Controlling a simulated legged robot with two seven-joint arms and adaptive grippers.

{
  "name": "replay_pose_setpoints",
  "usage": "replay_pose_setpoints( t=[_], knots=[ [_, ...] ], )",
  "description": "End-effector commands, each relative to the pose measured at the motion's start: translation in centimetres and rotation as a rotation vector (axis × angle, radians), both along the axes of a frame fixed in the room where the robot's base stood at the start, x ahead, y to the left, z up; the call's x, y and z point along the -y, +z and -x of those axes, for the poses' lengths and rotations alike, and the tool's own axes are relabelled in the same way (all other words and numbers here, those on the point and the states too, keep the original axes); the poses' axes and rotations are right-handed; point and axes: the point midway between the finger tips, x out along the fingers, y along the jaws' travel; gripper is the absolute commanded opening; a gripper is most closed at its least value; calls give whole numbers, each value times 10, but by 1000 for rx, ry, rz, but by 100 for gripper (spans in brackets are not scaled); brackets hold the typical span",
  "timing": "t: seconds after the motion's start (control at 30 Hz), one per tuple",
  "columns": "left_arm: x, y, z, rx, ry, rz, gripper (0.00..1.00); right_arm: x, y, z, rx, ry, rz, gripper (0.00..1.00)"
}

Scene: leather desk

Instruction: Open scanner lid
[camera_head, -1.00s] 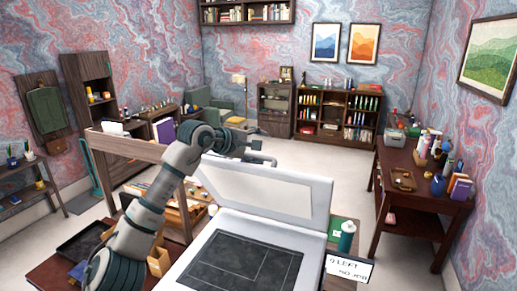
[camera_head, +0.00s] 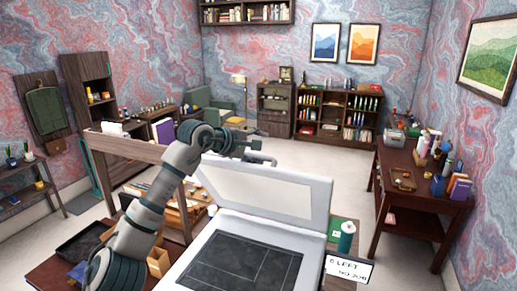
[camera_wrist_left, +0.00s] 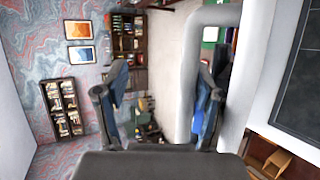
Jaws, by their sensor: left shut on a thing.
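The scanner (camera_head: 195,270) stands in the foreground with its dark glass bed (camera_head: 240,264) uncovered. Its white lid (camera_head: 323,203) is raised and stands tilted up behind the bed. My left gripper (camera_head: 262,158) is at the lid's top edge, near its left part, and is shut on the lid. In the left wrist view the blue-tipped fingers of the gripper (camera_wrist_left: 163,95) show apart, with the pale lid frame (camera_wrist_left: 190,60) at the right finger; the exact contact is hard to see. My right gripper is not in view.
A dark tray (camera_head: 85,243) lies at the left. A wooden frame (camera_head: 120,146) stands behind my left arm. Open floor lies beyond the lid.

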Motion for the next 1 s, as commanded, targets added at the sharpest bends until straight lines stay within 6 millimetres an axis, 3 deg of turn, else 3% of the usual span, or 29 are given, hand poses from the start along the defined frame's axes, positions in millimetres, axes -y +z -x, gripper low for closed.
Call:
replay_pose_setpoints(
  t=[0.03,0.53,0.57,0.7,1.0],
  knots=[
    [-5,-9,-7,-4,16,-5,6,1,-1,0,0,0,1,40],
    [-6,-9,-7,-4,17,-4,5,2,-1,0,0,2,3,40],
    [-6,-9,-7,-4,17,-4,63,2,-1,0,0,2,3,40],
    [-5,-7,-5,-4,15,-4,28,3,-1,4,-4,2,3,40],
    [-3,-4,1,-3,11,1,27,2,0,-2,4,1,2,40]
  ],
)
